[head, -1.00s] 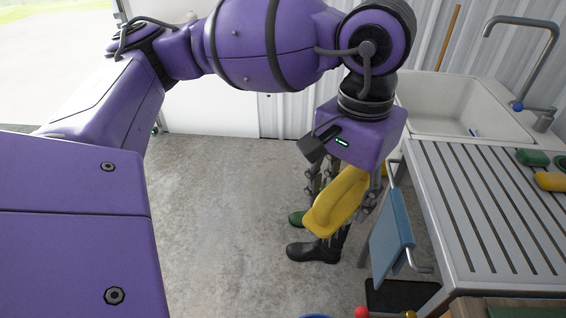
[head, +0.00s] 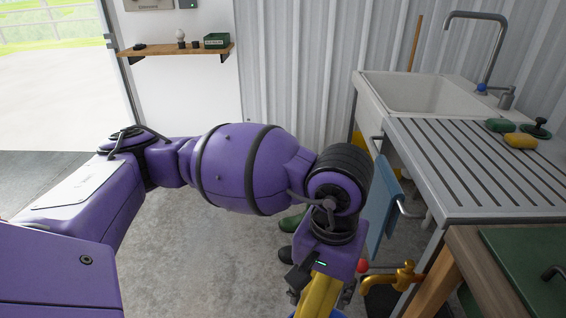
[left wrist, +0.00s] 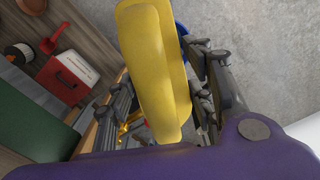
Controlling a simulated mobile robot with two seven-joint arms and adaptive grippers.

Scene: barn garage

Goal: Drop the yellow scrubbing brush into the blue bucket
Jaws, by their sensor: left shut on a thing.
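The yellow scrubbing brush (head: 320,296) is held by my left gripper (head: 322,288) at the bottom of the head view, right of centre. In the left wrist view the long brush (left wrist: 158,75) lies between the two fingers (left wrist: 160,90), and its upper end extends beyond them. A bit of blue (left wrist: 182,29) also shows behind the brush in the left wrist view. Most of the bucket is hidden. My right gripper is not in view.
To the right stand a white sink (head: 425,98), a slatted drainboard (head: 470,165) with sponges, and a blue towel (head: 384,205) on a rail. A brass tap (head: 392,280) sits close right of the gripper, by a workbench (head: 450,262). Green and black boots stand behind.

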